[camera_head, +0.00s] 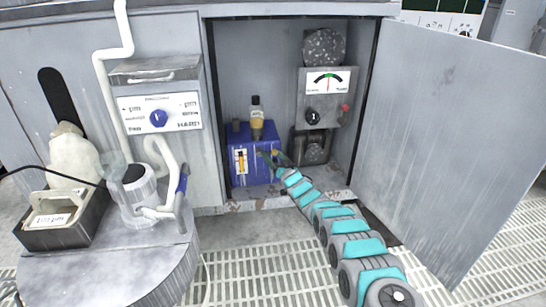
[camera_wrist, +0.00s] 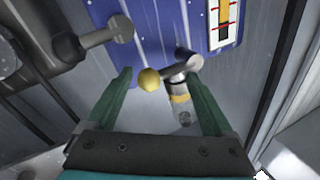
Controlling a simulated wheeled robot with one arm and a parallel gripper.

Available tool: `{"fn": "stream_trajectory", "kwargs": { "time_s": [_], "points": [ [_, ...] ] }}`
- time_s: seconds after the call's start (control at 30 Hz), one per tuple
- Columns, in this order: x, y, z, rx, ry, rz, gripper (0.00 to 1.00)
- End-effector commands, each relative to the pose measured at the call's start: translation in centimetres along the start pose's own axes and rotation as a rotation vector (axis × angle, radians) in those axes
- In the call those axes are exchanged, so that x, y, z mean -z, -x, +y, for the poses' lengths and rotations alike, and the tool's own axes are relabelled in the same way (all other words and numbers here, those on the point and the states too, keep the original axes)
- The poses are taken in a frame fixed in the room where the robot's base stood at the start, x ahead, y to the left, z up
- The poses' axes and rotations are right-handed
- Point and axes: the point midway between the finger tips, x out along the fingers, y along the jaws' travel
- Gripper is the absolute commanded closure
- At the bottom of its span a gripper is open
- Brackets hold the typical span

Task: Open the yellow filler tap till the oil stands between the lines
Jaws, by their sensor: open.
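The yellow filler tap's round knob (camera_wrist: 149,79) shows in the wrist view at the end of a short grey lever. My gripper (camera_wrist: 161,72) is open, with one green finger on each side of the knob, nearer the left one; I see no clear contact. In the head view, my gripper (camera_head: 270,156) is at the blue tank (camera_head: 258,172), right of the sight glass (camera_head: 241,160).
An amber bottle (camera_head: 257,120) stands on the tank. A gauge box (camera_head: 325,95) is right of it. The open cabinet door (camera_head: 450,130) bounds the right; a round bench (camera_head: 110,275) stands left.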

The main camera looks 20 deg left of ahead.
Motion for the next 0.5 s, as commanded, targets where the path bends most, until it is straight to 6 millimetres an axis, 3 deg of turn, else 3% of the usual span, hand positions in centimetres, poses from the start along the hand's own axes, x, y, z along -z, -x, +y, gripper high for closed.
{"fn": "stream_trajectory", "kwargs": {
  "time_s": [0.5],
  "points": [
    [0.52,0.03,0.28,-0.003,0.0,0.007,0.18]
  ]
}}
